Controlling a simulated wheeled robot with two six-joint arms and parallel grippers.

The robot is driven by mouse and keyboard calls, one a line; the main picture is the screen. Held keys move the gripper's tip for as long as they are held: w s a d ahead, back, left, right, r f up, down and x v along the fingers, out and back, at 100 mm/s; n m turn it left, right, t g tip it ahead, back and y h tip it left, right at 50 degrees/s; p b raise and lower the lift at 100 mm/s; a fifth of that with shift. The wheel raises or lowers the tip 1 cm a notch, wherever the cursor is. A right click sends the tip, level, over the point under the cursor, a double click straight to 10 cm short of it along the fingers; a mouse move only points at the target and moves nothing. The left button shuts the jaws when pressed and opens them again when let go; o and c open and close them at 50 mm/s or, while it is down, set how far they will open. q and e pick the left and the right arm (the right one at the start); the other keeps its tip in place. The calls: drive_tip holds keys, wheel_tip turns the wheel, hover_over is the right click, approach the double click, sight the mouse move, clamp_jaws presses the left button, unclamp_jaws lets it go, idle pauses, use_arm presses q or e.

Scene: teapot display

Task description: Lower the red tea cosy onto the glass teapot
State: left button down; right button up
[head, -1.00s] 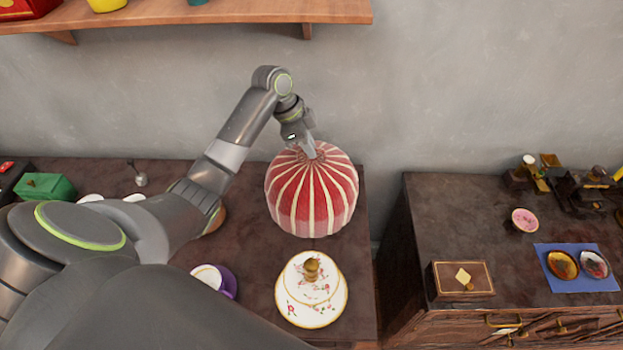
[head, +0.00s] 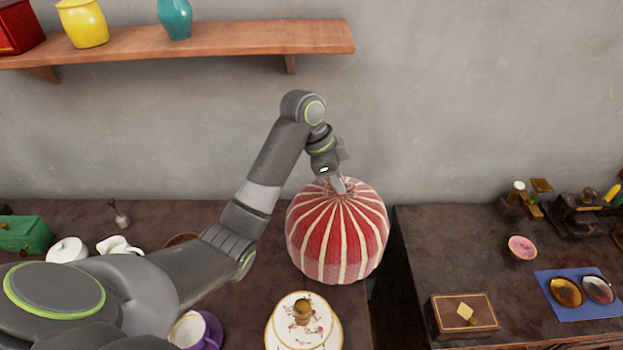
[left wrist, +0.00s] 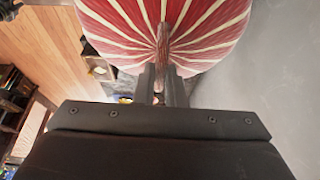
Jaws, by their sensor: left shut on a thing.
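The red tea cosy (head: 337,240), dome-shaped with cream stripes, is at the right end of the left cabinet top (head: 348,318) in the head view, overlapping the cabinet's right edge. My left gripper (head: 338,186) is above it, shut on its top. In the left wrist view the striped cosy (left wrist: 125,25) fills the top, and the gripper's fingers (left wrist: 163,85) close on its narrow top piece. I cannot tell how far the cosy's rim is above the surface. I cannot make out the glass teapot; the cosy or my arm may hide it. My right gripper is not in view.
A white floral lidded dish (head: 280,330) stands in front of the cosy. A purple cup (head: 211,330) is left of it. A gap separates the right cabinet (head: 440,250), which bears a wooden box (head: 480,316). A wall shelf (head: 230,38) hangs above.

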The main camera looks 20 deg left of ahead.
use_arm(q)
hover_over(369, 210)
drive_tip(key=shift+d+p, duration=0.1)
drive_tip(key=shift+p, duration=0.3)
drive_tip(key=shift+r, duration=0.1)
